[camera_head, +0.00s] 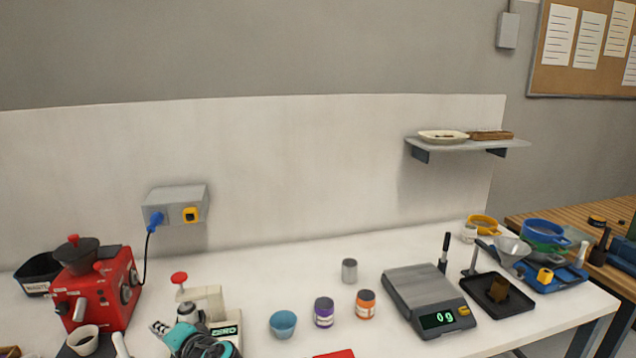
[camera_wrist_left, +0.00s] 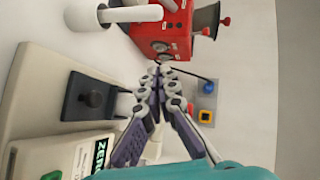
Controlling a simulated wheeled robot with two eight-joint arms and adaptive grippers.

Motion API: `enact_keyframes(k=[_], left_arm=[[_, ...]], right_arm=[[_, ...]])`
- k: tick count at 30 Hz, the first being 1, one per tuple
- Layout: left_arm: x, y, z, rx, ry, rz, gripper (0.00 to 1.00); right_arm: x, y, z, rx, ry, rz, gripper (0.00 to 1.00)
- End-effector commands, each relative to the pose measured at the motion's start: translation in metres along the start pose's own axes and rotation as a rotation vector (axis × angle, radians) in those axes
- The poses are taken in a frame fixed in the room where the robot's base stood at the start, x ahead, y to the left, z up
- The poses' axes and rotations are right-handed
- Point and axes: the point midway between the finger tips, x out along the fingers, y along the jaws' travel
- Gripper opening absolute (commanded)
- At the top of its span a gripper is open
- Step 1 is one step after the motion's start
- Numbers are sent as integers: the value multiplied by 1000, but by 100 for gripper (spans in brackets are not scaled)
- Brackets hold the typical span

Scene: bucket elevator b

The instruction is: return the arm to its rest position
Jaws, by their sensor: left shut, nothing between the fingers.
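My left gripper (camera_head: 180,322) shows at the bottom left of the head view, low over the table's front, next to the white device marked ZERO (camera_head: 225,328). In the left wrist view my left gripper (camera_wrist_left: 158,72) has its two fingers closed together at the tips, with nothing between them. The same device (camera_wrist_left: 60,145) lies to the left of the fingers there, and the red machine (camera_wrist_left: 165,30) is beyond the tips. My right gripper is in neither view.
The red machine (camera_head: 95,285) stands at the left, with a white cup (camera_head: 83,338) in front. A blue cup (camera_head: 283,324), a purple-labelled jar (camera_head: 324,312), an orange-labelled jar (camera_head: 365,304) and a scale (camera_head: 425,290) stand to the right.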

Motion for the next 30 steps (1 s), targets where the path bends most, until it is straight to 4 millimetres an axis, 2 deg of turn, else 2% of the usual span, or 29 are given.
enact_keyframes(k=[5,8,12,15,18,21,25,30], left_arm=[[-26,22,25,-111,6,178,0],[-51,42,42,-204,13,319,0],[-104,82,66,-374,25,567,0],[-144,107,76,-492,34,731,0],[-178,126,81,-592,40,864,0],[-202,138,83,-663,44,956,0],[-218,145,84,-709,47,1016,0],[-219,145,84,-714,48,1021,0]], right_arm=[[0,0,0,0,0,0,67],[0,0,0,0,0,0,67],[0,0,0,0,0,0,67],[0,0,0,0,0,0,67],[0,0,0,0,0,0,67],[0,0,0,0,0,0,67],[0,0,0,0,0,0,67],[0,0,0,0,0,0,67]])
